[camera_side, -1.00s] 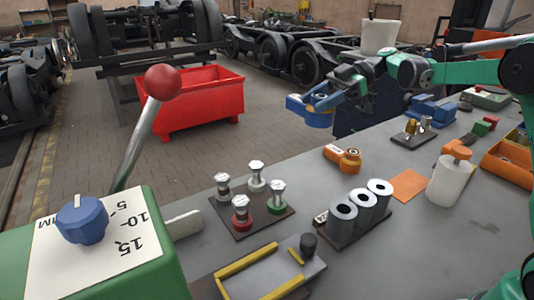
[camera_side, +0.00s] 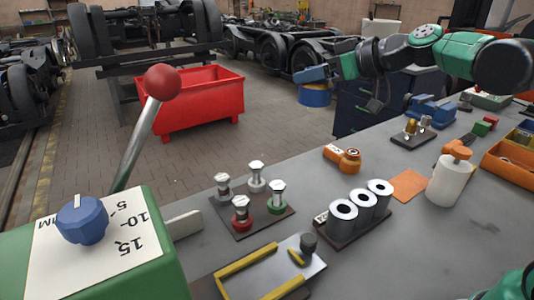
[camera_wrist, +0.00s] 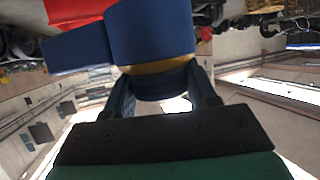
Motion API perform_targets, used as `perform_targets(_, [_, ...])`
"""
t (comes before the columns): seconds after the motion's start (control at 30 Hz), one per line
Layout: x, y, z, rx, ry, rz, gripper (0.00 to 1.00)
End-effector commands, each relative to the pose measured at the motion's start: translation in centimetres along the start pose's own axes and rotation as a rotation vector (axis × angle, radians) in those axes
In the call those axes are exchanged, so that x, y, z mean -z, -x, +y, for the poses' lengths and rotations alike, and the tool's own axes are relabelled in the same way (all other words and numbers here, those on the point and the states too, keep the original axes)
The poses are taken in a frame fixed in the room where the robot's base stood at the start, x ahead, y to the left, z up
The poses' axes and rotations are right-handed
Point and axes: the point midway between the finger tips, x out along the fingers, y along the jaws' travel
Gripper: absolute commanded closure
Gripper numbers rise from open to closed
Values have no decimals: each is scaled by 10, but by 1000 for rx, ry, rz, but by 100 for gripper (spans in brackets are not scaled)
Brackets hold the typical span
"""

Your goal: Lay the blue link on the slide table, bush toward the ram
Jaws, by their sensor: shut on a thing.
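The blue link (camera_side: 315,95) hangs in the air left of the blue drawer cabinet, beyond the bench's far edge. It has a round bush end with a copper-coloured band below and a flat arm above. My gripper (camera_wrist: 165,92) is shut on the link at the round end in the wrist view, where the blue body (camera_wrist: 150,35) fills the top middle. What I take for the slide table (camera_side: 318,268), a grey plate with yellow rails and a dark round post, lies at the front of the bench, far from my gripper. I cannot pick out the ram for certain.
An orange link (camera_side: 343,157) lies mid-bench. A stand of several bolts (camera_side: 250,212), a rack of steel sleeves (camera_side: 355,213) and a white cylinder (camera_side: 448,182) stand around it. A red-knobbed lever (camera_side: 163,82) rises at left. A red bin (camera_side: 195,103) stands on the floor.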

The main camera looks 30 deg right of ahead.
Motion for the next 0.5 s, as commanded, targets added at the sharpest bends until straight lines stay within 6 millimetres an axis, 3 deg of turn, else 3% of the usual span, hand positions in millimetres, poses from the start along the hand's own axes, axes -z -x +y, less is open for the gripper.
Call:
perform_targets(0.17, [-14, 0, -2, -60, -23, 1, 100])
perform_targets(0.33, [-54, -3, -6, -163, -61, 2, 100])
perform_targets(0.5, [-82, -1, -9, -246, -96, 4, 100])
